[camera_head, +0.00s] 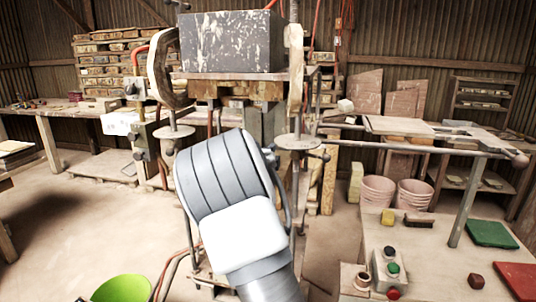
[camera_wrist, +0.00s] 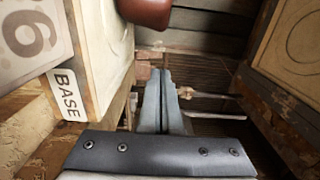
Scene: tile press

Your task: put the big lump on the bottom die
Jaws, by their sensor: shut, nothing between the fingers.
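In the wrist view my gripper (camera_wrist: 162,75) points away from the camera with its two fingers together, and nothing shows between them. A pale block with a round recess and a label reading BASE (camera_wrist: 68,94) stands close on the left; I cannot tell for sure that it is the bottom die. Another block with a round recess (camera_wrist: 300,40) is on the right. A reddish-brown rounded thing (camera_wrist: 146,10) is cut off by the top edge; I cannot tell if it is the big lump. In the head view my arm hides my gripper and part of the press.
In the head view a speckled grey block (camera_head: 232,42) sits high on the press. A table at the right holds buttons (camera_head: 392,268), a small dark red block (camera_head: 476,281), a green mat (camera_head: 490,234) and a red mat (camera_head: 520,280). A green bowl (camera_head: 122,288) is at lower left.

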